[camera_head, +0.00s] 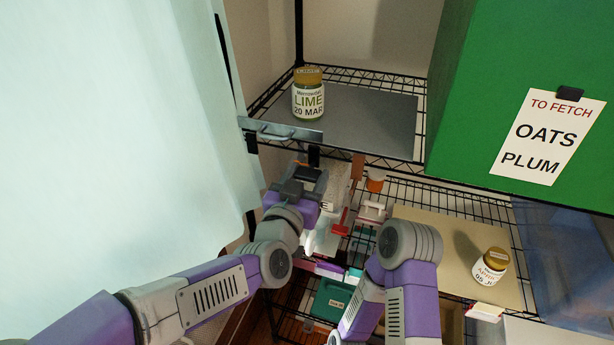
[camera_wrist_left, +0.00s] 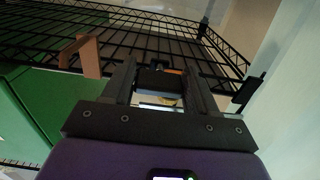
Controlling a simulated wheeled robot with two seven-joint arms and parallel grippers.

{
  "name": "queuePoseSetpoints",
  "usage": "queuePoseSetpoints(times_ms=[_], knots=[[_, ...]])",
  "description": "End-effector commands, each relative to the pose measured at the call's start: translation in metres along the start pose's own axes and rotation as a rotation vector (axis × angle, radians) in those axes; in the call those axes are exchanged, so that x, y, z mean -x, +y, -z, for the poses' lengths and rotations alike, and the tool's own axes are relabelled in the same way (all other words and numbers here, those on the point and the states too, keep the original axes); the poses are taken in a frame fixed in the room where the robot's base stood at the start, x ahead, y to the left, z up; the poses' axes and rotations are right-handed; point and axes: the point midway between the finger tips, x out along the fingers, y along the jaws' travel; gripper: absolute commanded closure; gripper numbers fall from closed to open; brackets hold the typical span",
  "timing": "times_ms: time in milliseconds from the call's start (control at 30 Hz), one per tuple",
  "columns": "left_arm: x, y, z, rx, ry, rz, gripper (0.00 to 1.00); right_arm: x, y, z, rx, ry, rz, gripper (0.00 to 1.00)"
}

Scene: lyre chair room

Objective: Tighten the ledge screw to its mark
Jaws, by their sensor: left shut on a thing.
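My left gripper (camera_head: 311,170) is raised under the front edge of the upper shelf, its fingers pointing up and away. In the left wrist view the two fingers (camera_wrist_left: 165,78) stand either side of a dark piece, the ledge screw (camera_wrist_left: 160,82), and are shut on it. In the head view a short black part of the screw (camera_head: 314,155) shows just above the fingers, below the grey ledge (camera_head: 290,133). The fingers hide most of the screw, and I cannot make out its mark. My right arm's links show at lower centre; its gripper is out of view.
A lime jar (camera_head: 308,98) stands on the upper shelf's grey plate (camera_head: 375,120). Another jar (camera_head: 491,266) stands on the beige board (camera_head: 450,240) lower right. A green box (camera_head: 470,90) with a note (camera_head: 546,135) fills the upper right. Small items crowd the lower wire shelf.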

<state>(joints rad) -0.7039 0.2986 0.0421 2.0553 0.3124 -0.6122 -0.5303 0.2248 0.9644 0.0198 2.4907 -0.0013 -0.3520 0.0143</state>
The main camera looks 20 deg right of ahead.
Motion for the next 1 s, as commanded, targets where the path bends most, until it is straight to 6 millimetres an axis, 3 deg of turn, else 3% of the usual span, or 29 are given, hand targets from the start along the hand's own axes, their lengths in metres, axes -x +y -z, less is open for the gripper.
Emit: queuePoseSetpoints(times_ms=[300,333,467,767,1000], knots=[[0.000,0.000,-0.001,-0.001,-0.002,-0.001,0.73,0.000,0.000,0.000,0.000,0.000,0.000,0.21],[0.000,0.000,-0.001,-0.001,-0.002,-0.001,0.39,0.000,0.000,0.000,0.000,0.000,0.000,0.21],[0.000,0.000,-0.001,0.000,-0.002,0.000,0.21,0.000,0.000,0.000,0.000,0.000,0.000,0.21],[0.002,0.000,0.000,0.000,0.000,0.000,0.21,0.000,0.000,0.000,0.000,0.000,0.000,0.21],[0.032,0.000,0.001,0.000,0.001,0.000,0.21,-0.001,0.001,0.000,0.000,0.000,0.000,0.21]])
